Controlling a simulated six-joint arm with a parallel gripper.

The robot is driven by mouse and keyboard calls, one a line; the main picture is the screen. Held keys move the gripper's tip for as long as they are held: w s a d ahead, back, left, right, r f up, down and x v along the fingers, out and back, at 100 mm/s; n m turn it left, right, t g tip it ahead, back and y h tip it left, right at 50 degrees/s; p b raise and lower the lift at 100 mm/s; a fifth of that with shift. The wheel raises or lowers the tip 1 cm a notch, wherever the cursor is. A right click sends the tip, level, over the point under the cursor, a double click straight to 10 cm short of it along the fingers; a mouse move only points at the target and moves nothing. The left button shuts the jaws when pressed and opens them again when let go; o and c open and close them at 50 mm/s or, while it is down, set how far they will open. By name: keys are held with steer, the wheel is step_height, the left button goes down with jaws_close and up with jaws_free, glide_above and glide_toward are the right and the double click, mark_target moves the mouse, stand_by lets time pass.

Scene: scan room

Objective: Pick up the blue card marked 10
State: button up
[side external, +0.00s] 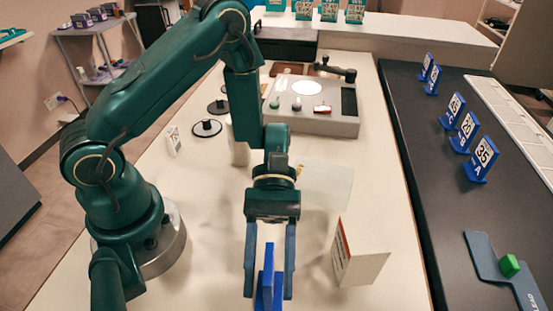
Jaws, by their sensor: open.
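A blue card (268,272) stands nearly edge-on to the camera at the front of the cream table, so its number cannot be read. My gripper (268,294) points down over it with its jaws open. In the picture the card is between the two fingers, with a visible gap on each side. The card's lower part is cut off by the bottom edge of the view.
A white box (362,252) stands close right of my gripper. A grey device (335,121) sits behind, with dark round weights (207,128) to its left. Several blue numbered cards, one marked 35 (482,160), stand on the dark counter (420,135) at right.

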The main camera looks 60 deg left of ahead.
jaws_close()
steer(key=shift+r, duration=0.1)
